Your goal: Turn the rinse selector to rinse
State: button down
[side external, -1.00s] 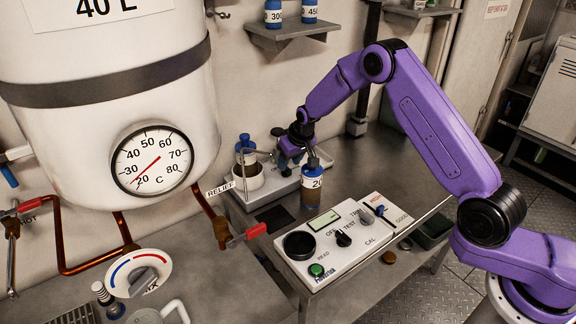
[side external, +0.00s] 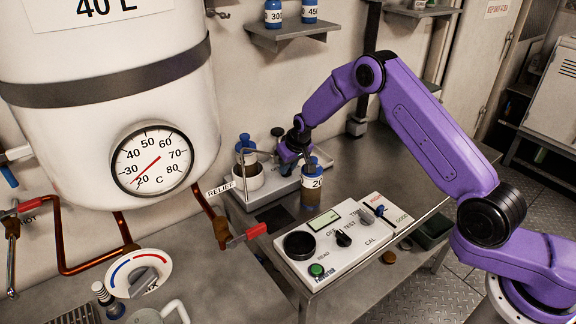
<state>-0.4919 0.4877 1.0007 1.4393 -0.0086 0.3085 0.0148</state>
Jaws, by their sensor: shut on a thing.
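My gripper (side external: 291,152) is over the right part of the pale tray unit (side external: 238,197) by the wall, just behind and left of a blue-topped bottle (side external: 313,184) labelled 20. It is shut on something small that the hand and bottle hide. I cannot make out a rinse selector or a rinse label by it. A small dark-topped post (side external: 277,132) rises behind my gripper.
A test panel (side external: 330,262) with a black knob (side external: 343,238) lies in front of the bottle. A white tank (side external: 110,100) with a dial gauge (side external: 152,160) hangs at left. A red-handled valve (side external: 245,236) is nearby. The metal bench (side external: 400,160) is clear at right.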

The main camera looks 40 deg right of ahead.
jog(key=shift+m, duration=0.4)
jog(key=m, duration=0.1)
jog(key=m+h, duration=0.1)
jog(key=m, duration=0.1)
jog(key=m+h, duration=0.1)
jog(key=m, duration=0.1)
jog(key=shift+w+a+g, duration=0.1)
jog(key=shift+a+g, duration=0.2)
jog(key=m+h, duration=0.1)
jog(key=m, duration=0.2)
jog(key=m+g+h, duration=0.1)
jog(key=m, duration=0.1)
jog(key=shift+w+a+m+g, duration=0.15)
jog(key=shift+m+g, duration=0.15)
jog(key=shift+m, duration=0.1)
jog(key=c, duration=1.1)
grip_release()
